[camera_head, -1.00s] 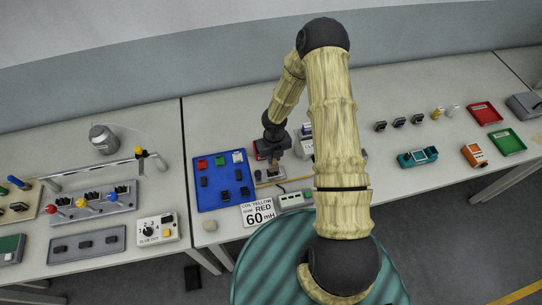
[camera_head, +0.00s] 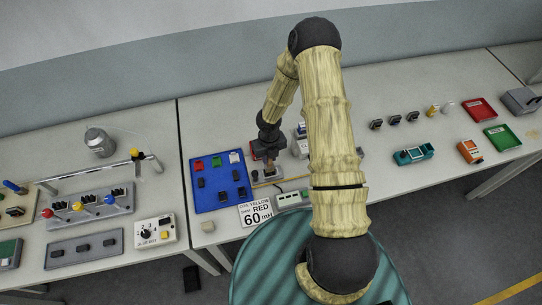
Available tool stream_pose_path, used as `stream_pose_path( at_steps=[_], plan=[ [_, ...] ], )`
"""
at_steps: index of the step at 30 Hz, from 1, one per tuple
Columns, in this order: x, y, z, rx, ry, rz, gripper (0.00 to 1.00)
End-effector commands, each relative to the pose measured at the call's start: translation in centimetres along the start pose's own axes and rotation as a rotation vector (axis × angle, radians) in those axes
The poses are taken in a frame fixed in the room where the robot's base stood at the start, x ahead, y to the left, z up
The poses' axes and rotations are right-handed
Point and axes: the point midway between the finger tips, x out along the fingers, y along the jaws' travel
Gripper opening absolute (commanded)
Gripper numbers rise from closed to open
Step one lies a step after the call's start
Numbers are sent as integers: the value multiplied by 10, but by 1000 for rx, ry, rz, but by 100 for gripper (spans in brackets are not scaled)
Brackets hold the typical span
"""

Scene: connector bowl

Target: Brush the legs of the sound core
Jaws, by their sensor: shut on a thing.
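My gripper (camera_head: 266,158) points down over a small pale grey stand (camera_head: 262,183) just right of the blue tray (camera_head: 197,204). It is shut on a small brownish thing (camera_head: 270,167), too small and too covered by the fingers to name. Whether that thing touches the stand I cannot tell. I cannot make out which part is the sound core, nor its legs. The blue tray holds a red, a green and a white block at the back and several dark blocks in front.
My arm hides part of the table. To the right are a teal holder (camera_head: 414,155), an orange box (camera_head: 470,151), a red tray (camera_head: 479,110) and a green tray (camera_head: 503,138).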

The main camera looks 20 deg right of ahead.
Motion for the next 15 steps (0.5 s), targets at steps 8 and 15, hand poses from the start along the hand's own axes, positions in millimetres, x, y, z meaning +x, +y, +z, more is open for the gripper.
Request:
stream_pose_path(
  at_steps=[8,15],
  plan=[
    [1,10,1,0,0,0,0],
    [1,13,2,0,0,1,0]
  ],
)
